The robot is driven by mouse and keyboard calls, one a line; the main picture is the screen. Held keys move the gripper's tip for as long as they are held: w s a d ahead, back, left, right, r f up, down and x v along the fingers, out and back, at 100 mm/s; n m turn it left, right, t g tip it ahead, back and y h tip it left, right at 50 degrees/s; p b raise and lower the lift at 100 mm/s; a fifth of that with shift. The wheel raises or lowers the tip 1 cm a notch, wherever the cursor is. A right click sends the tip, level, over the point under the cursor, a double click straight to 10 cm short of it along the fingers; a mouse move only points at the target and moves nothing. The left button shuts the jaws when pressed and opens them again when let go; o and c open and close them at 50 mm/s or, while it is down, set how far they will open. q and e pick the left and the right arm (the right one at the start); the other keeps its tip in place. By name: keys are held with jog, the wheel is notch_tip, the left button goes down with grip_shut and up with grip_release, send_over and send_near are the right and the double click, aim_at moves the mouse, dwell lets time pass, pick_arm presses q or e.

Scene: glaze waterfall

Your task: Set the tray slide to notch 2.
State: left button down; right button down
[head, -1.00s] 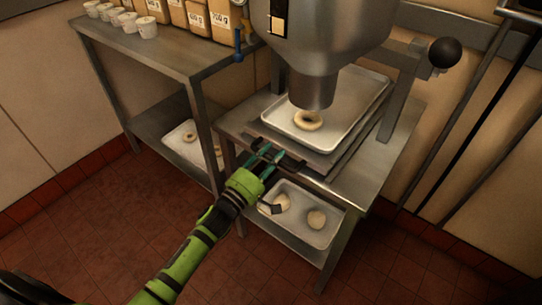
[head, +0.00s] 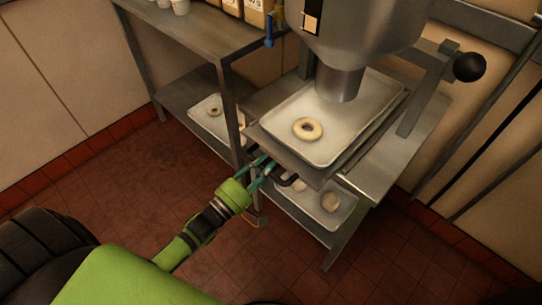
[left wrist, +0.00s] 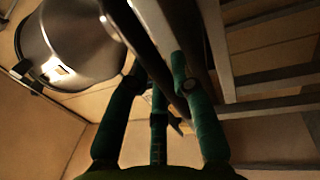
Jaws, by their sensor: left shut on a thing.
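The tray slide (head: 262,141) is a flat metal plate under the hopper, and its front end sticks out past the front of the metal stand. A light tray (head: 280,117) lies on it with one ring doughnut (head: 307,129), which sits in front of the hopper's spout (head: 340,86). My left gripper (head: 264,169) is at the slide's front edge, with its teal fingers shut on the slide's dark handle (head: 289,183). In the left wrist view the fingers (left wrist: 160,85) close around a dark bar. I cannot make out any notch marks. My right gripper is not in view.
The steel hopper (head: 352,25) hangs above the tray, with a black ball lever (head: 468,67) at its right. A shelf unit (head: 187,47) stands close on the left. The tiled floor (head: 120,190) in front is clear.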

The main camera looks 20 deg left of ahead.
pick_arm(q)
jog(key=c, duration=1.3)
grip_release()
jog(key=v, duration=1.2)
